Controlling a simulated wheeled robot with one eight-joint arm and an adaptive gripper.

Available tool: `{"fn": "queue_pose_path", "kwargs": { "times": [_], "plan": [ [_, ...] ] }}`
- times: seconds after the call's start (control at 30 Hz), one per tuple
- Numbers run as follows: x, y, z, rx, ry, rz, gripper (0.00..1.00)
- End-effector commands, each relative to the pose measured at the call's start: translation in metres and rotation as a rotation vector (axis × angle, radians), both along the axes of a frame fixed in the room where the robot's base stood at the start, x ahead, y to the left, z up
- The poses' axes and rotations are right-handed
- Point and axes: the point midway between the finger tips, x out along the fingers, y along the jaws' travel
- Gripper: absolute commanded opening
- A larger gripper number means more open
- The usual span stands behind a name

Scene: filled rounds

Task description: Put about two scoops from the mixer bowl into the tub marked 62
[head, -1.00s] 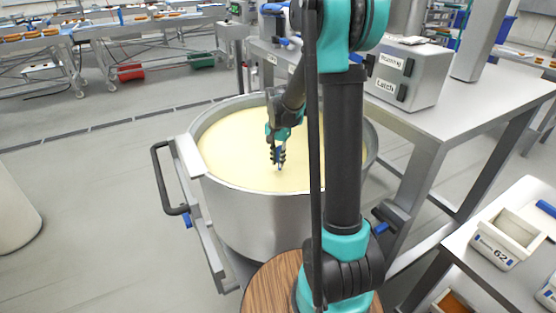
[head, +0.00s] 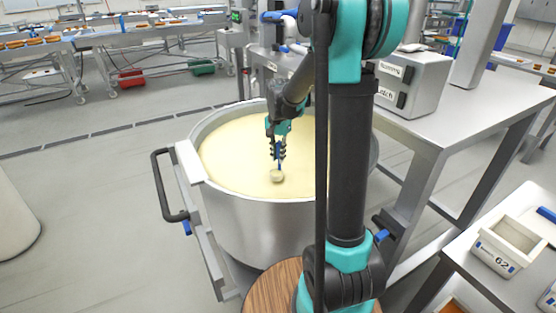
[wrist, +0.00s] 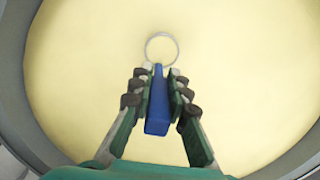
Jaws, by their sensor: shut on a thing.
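The large steel mixer bowl (head: 245,215) stands left of my arm and holds a smooth pale yellow mass (head: 232,150). My gripper (head: 277,150) is above the mass, shut on the blue handle of a scoop (head: 277,176). In the wrist view, my gripper (wrist: 160,85) grips the blue handle (wrist: 158,110), with the scoop's round rim (wrist: 161,48) ahead of the fingertips. The scoop's cup shows just above the surface in the head view and looks filled with pale yellow. The white tub marked 62 (head: 497,262) stands at the right; its visible inside looks empty.
The tub stands on a steel table (head: 470,235) at the right, with a blue item (head: 546,213) beside it. A grey control box (head: 413,85) sits on the bench behind my arm. The bowl has a black handle (head: 163,190) on its left. Open floor lies left.

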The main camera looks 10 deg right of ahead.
Motion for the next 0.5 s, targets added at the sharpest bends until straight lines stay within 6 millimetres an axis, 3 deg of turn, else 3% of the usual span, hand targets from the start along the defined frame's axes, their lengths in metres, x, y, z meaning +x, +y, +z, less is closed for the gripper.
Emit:
{"fn": "queue_pose_path", "kwargs": {
  "times": [0.5],
  "plan": [
    [0.0, 0.0, 0.033, 0.0, 0.0, 0.0, 0.0]
  ]
}}
